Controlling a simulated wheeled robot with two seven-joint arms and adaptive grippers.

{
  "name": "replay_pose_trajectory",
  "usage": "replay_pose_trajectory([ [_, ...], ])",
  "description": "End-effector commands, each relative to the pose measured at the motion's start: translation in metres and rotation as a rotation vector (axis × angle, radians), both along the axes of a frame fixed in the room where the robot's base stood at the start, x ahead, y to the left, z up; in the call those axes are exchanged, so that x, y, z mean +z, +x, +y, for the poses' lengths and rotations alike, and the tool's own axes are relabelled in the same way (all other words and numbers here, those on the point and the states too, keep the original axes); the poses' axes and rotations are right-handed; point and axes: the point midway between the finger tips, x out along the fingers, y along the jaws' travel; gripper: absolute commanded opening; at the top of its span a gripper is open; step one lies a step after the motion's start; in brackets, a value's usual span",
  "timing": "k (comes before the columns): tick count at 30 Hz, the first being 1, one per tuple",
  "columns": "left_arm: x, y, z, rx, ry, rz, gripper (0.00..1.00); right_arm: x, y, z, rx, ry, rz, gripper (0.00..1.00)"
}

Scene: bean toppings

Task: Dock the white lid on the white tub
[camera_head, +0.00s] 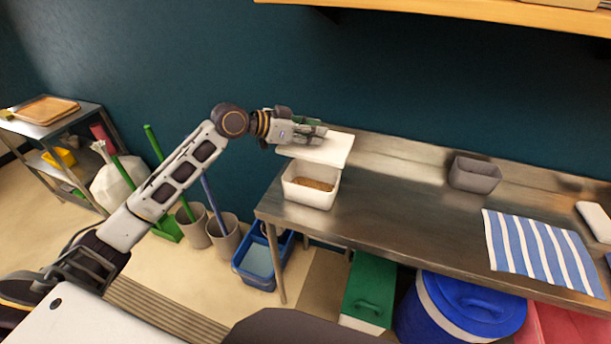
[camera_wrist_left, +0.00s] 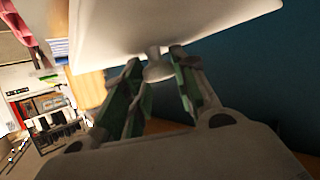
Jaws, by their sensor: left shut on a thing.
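The white tub (camera_head: 309,193) stands open on the left end of the steel counter, with brown contents inside. The white lid (camera_head: 325,150) is a flat square plate just behind and above the tub in the head view, apart from its opening as far as I can see. My left gripper (camera_head: 312,133) is over the lid. In the left wrist view, my left gripper (camera_wrist_left: 158,82) is shut on the knob of the lid (camera_wrist_left: 165,22). The tub is not seen in that view. My right gripper is not in view.
A grey container (camera_head: 474,176) stands on the steel counter (camera_head: 400,205), right of the tub. A blue-and-white striped cloth (camera_head: 540,252) and a white object (camera_head: 594,221) lie farther right. A wooden shelf (camera_head: 470,12) hangs above. The counter between tub and grey container is clear.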

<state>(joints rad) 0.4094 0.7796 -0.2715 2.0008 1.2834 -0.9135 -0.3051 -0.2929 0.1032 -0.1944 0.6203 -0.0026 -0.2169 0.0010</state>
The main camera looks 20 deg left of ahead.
Motion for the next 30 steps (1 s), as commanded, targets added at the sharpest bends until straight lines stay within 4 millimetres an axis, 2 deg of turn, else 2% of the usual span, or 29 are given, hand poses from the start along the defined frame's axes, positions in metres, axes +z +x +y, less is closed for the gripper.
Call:
replay_pose_trajectory([
  [8, -0.005, -0.002, 0.001, 0.001, -0.001, 0.0, 0.05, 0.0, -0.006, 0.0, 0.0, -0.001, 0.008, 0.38],
  [30, -0.012, -0.004, 0.002, 0.008, 0.0, 0.0, 0.05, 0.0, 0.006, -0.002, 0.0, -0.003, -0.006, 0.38],
])
